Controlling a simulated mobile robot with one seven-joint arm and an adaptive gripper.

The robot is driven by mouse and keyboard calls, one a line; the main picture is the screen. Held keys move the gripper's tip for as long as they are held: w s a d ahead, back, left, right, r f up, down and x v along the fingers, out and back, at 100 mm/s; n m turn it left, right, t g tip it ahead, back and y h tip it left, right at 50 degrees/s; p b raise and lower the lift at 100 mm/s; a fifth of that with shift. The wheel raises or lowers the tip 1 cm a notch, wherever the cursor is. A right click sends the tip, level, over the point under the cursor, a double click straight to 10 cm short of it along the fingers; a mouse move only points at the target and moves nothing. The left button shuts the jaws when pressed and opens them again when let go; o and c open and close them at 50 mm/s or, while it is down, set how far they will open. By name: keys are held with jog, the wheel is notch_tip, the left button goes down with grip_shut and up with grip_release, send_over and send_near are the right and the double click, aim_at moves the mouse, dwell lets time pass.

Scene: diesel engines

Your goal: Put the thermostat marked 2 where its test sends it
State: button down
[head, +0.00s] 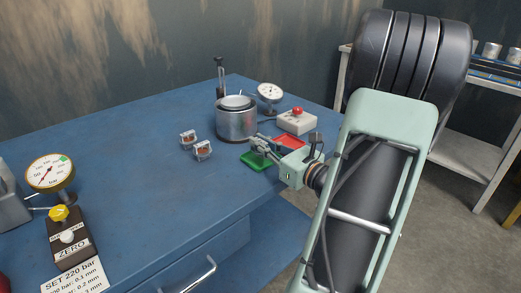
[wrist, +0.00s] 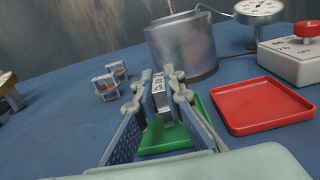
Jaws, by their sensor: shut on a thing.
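My gripper (head: 262,148) is shut on a small grey metal piece (wrist: 159,90) with dark lettering, likely a thermostat; I cannot read its mark for certain. In the wrist view, the fingers (wrist: 160,92) hold it over the green tray (wrist: 160,138); whether it touches the tray is hidden. The green tray also shows in the head view (head: 250,162) below the gripper. A red tray (wrist: 262,104) lies to its right and looks empty. Two framed thermostats with copper-coloured middles (head: 188,137) (head: 202,150) stand on the bench to the left, their marks unreadable.
A metal pot (head: 236,124) stands just behind the trays, with a dial gauge (head: 270,93) and a white box with a red knob (head: 297,121) nearby. A pressure gauge tester (head: 68,235) is at the left. The middle of the blue bench (head: 140,165) is clear.

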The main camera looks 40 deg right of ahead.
jog(key=shift+f, duration=0.4)
jog(key=shift+f, duration=0.15)
jog(key=c, duration=2)
grip_release()
jog(key=shift+r, duration=0.2)
jog(key=shift+s, duration=0.4)
jog(key=s, duration=0.3)
jog(key=s+p, duration=0.1)
jog(key=s, duration=0.3)
jog(key=s+p, duration=0.1)
jog(key=s, duration=0.3)
jog(key=shift+s+d, duration=0.15)
jog(key=shift+d, duration=0.25)
